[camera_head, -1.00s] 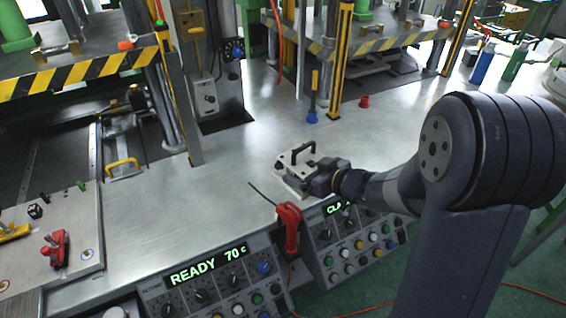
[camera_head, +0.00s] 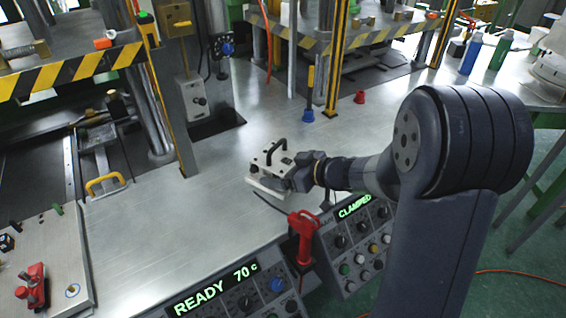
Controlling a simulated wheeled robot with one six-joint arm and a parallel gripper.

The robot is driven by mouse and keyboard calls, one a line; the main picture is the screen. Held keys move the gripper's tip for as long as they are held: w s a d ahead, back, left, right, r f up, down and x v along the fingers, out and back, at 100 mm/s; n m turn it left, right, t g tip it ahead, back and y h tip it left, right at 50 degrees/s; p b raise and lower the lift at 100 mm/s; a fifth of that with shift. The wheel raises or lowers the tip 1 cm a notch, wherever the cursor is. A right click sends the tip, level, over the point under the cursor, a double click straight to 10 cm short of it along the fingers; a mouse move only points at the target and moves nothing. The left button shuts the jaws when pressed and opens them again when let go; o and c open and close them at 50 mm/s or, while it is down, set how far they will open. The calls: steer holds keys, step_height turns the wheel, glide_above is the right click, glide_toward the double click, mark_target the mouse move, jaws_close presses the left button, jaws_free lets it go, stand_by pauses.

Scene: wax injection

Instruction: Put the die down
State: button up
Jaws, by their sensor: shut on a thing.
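The die (camera_head: 272,163) is a light metal block with a black handle on top, in the middle of the head view over the steel bench (camera_head: 190,215). My gripper (camera_head: 292,172) reaches in from the right and is shut on the die's right side. The die looks roughly level and low over the bench. I cannot tell whether its underside touches the surface. The fingertips are partly hidden against the die.
A red-handled tool (camera_head: 303,226) stands at the bench's front edge beside the control panels (camera_head: 240,293), which read READY 70 c and CLAMPED. Presses with striped guards (camera_head: 75,70) stand behind. Bench left of the die is clear.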

steer(key=shift+f+b, duration=0.5)
steer(key=shift+f, duration=1.25)
steer(key=shift+f, duration=0.2)
steer(key=o, duration=1.5)
steer(key=shift+o, duration=0.2)
steer(key=shift+r, duration=0.1)
steer(key=shift+s+d+r, duration=0.15)
steer(key=shift+d, duration=0.15)
steer(key=p+v, duration=0.1)
steer(key=v, duration=1)
steer(key=shift+s+d+p, duration=0.1)
steer(key=shift+s+p, duration=0.1)
steer(key=shift+p, duration=0.1)
